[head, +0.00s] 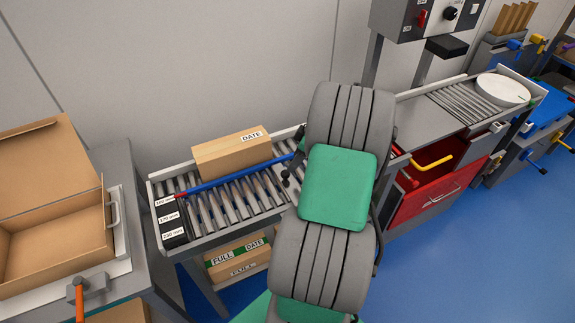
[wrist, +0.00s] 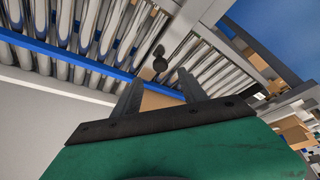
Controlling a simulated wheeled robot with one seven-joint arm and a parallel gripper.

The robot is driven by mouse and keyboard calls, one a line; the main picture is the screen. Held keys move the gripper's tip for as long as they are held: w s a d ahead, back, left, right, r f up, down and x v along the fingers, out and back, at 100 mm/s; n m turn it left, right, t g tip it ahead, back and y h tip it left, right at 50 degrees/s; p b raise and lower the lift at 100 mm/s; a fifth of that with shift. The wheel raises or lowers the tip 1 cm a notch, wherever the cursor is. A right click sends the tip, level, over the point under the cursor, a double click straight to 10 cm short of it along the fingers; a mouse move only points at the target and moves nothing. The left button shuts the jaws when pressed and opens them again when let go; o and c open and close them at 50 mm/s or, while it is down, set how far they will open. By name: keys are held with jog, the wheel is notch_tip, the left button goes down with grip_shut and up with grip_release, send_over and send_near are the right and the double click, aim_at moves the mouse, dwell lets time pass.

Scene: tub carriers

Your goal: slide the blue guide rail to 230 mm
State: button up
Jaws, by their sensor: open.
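The blue guide rail (head: 235,176) lies along the roller conveyor in the head view. The red tip at its left end is by the top label of the scale (head: 172,219), whose lowest label reads 230 mm. In the wrist view the rail (wrist: 62,57) is a blue bar across the rollers at upper left. My gripper (wrist: 160,84) is open, with its two fingers apart and nothing held. A dark knob (wrist: 160,65) shows just beyond the fingertips, apparently not between them. My arm hides the gripper and the rail's right end in the head view.
A closed carton (head: 232,153) lies on the rollers behind the rail. A FULL DATE box (head: 238,258) is under the conveyor. An open carton (head: 55,215) stands at left, a red drawer unit (head: 425,203) at right. Blue floor is free at lower right.

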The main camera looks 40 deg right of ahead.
aim_at(286, 173)
jog(key=p+x, duration=0.1)
jog(key=x, duration=0.6)
jog(key=shift+w+a+f, duration=0.1)
jog(key=shift+f, duration=0.1)
jog(key=shift+c, duration=0.4)
grip_shut()
jog(key=shift+r, duration=0.1)
dwell(0.5)
